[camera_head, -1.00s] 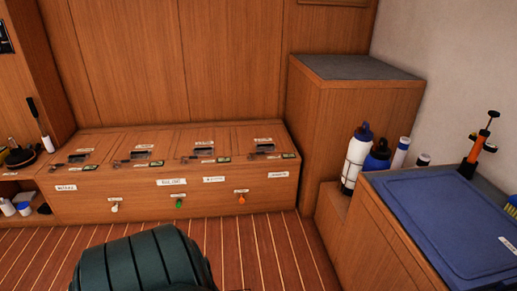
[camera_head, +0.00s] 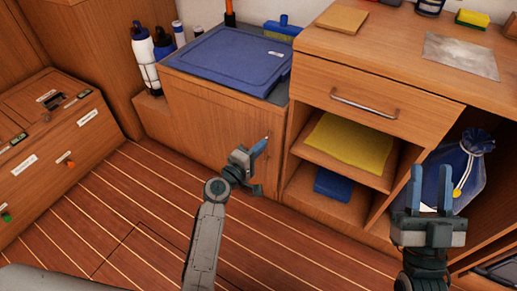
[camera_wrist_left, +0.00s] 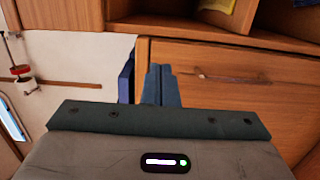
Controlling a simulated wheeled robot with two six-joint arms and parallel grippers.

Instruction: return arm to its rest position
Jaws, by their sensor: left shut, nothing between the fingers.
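My left arm comes up from the bottom of the head view. Its left gripper (camera_head: 260,147) is in front of the wooden cabinet with the blue lid. Its blue fingers are together with nothing between them, and they also show closed in the left wrist view (camera_wrist_left: 161,85). My right gripper (camera_head: 431,190) points up at the lower right, in front of the open shelf compartment. Its two blue fingers are apart and empty.
A wooden counter has a drawer with a metal handle (camera_head: 366,108). Below are a yellow cloth (camera_head: 345,144), a blue box (camera_head: 339,184) and a blue drawstring bag (camera_head: 466,170). A blue lid (camera_head: 226,62) tops the left cabinet. Bottles (camera_head: 146,62) stand beyond. The striped floor (camera_head: 130,210) is clear.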

